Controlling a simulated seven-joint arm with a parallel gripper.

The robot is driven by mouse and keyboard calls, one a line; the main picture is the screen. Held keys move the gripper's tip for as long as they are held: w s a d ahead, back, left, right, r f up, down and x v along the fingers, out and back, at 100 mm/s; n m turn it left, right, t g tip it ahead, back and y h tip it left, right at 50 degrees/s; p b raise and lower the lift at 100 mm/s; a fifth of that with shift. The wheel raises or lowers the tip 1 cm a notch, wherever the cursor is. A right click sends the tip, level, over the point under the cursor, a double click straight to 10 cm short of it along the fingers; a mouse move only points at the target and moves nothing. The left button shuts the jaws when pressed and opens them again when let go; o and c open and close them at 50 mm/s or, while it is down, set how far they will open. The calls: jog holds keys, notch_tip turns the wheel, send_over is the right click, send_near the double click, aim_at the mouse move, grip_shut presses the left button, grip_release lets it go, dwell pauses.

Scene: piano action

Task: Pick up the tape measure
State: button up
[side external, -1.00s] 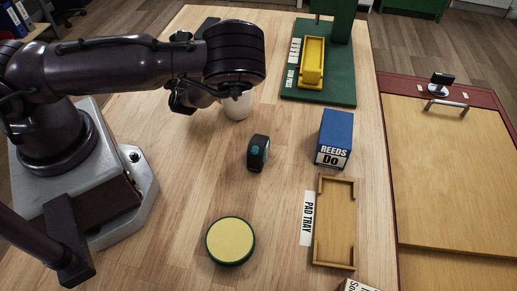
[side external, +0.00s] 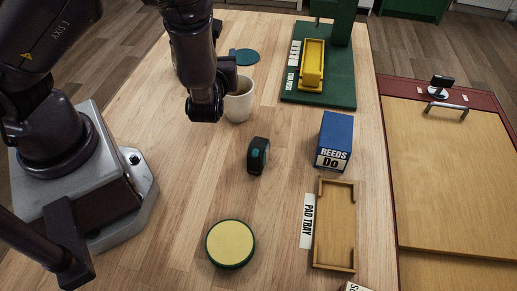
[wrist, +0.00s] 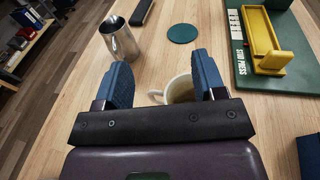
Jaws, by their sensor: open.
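The tape measure (side external: 258,155) is small and black with a teal centre. It stands on the wooden table in the middle of the side view. It is not seen in the wrist view. My gripper (side external: 205,108) is above the table, up and to the left of the tape measure and apart from it. In the wrist view its two blue-padded fingers (wrist: 160,78) are spread open with nothing held between them. A white mug (side external: 239,102) stands just beyond the gripper, and it shows partly hidden behind the right finger in the wrist view (wrist: 180,90).
A blue reeds box (side external: 336,135), a wooden pad tray (side external: 335,262) and a round yellow-topped tin (side external: 230,242) stand around the tape measure. A green press base (side external: 325,92) is at the back.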

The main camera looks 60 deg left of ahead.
jog(key=s+d+r+m+t+h, duration=0.1)
jog(key=s+d+r+m+h, duration=0.3)
jog(key=d, duration=0.8)
jog(key=s+d+f+t+h, duration=0.1)
jog(key=s+d+h, duration=0.1)
jog(key=s+d, duration=0.65)
send_near(258, 145)
jog(key=x, duration=1)
jog(key=shift+w+a+f, duration=0.2)
jog(key=shift+c, duration=0.5)
jog(key=shift+y, duration=0.3)
jog(key=c, duration=1.1)
